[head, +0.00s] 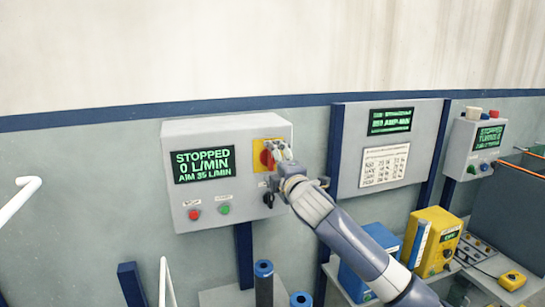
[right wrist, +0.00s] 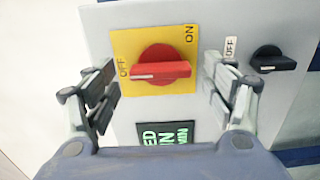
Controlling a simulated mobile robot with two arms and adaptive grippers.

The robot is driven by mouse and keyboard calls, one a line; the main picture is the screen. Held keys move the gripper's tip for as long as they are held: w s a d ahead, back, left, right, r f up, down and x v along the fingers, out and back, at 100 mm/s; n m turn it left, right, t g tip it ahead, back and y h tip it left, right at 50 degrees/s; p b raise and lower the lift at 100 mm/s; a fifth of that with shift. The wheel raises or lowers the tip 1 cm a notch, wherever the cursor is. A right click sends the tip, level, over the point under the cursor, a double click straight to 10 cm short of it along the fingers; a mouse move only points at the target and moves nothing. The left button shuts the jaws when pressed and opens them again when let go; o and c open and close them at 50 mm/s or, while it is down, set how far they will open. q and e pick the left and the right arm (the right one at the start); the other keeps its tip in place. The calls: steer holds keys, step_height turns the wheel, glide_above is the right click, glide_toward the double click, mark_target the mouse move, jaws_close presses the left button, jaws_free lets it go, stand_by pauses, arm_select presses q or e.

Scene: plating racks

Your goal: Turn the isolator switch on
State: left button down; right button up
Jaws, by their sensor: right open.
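The isolator switch is a red rotary knob (right wrist: 160,70) on a yellow plate (right wrist: 130,42) marked OFF and ON. In the right wrist view its bar handle lies across the plate, with its pale pointer end towards OFF. In the head view the red knob (head: 266,158) is partly hidden by my right gripper (head: 279,152). My right gripper (right wrist: 161,67) is open, with one finger on each side of the knob. Both fingers look apart from the handle; their exact depth is hard to tell. My left gripper is not in view.
The grey control box (head: 184,137) has a display (head: 204,165) reading STOPPED 0 L/MIN. A small black selector (right wrist: 272,60) marked OFF sits beside the yellow plate. Red (head: 194,214) and green (head: 224,209) buttons are below the display. A yellow unit (head: 433,238) stands at lower right.

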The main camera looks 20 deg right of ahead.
steer(key=shift+w, duration=0.75)
steer(key=c, duration=1)
steer(key=shift+c, duration=0.2)
